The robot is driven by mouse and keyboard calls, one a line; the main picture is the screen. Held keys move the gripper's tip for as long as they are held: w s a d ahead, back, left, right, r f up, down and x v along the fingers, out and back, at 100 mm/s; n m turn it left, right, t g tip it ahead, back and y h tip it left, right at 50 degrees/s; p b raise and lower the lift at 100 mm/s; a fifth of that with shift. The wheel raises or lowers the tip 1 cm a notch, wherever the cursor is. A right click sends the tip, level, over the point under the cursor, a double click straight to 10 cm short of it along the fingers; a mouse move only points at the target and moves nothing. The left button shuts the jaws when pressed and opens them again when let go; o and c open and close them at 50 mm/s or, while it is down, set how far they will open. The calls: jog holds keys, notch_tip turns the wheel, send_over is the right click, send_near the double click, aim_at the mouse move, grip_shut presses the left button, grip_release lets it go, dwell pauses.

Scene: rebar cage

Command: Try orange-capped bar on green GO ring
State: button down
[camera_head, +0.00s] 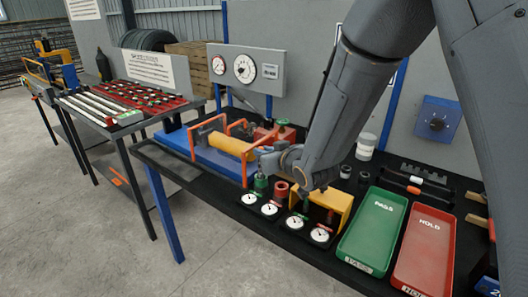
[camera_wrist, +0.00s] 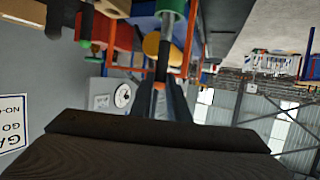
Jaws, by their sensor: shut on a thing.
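My gripper (camera_wrist: 160,92) is shut on the orange-capped bar (camera_wrist: 165,52). The orange cap shows between the fingertips in the wrist view, and the grey bar runs away from it toward a green ring (camera_wrist: 171,8). I cannot tell whether the bar's far end is inside that ring. In the head view my gripper (camera_head: 270,156) is small and partly hidden by my wrist, above the front of the bench. A green ring piece (camera_head: 260,183) stands just below it, with a red ring piece (camera_head: 281,190) to its right.
Several dial gauges (camera_head: 269,208) line the bench front. A yellow block (camera_head: 333,203) stands behind them. A green PASS tray (camera_head: 372,232) and a red HOLD tray (camera_head: 426,250) lie to the right. A blue fixture (camera_head: 205,155) with orange frames and a yellow cylinder (camera_head: 229,144) stands behind left.

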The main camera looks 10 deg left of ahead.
jog(key=shift+f+b, duration=1.65)
jog(key=shift+f, duration=0.65)
jog(key=c, duration=1.6)
grip_release()
jog(key=shift+b+v, duration=0.9)
jog(key=shift+v, duration=3.05)
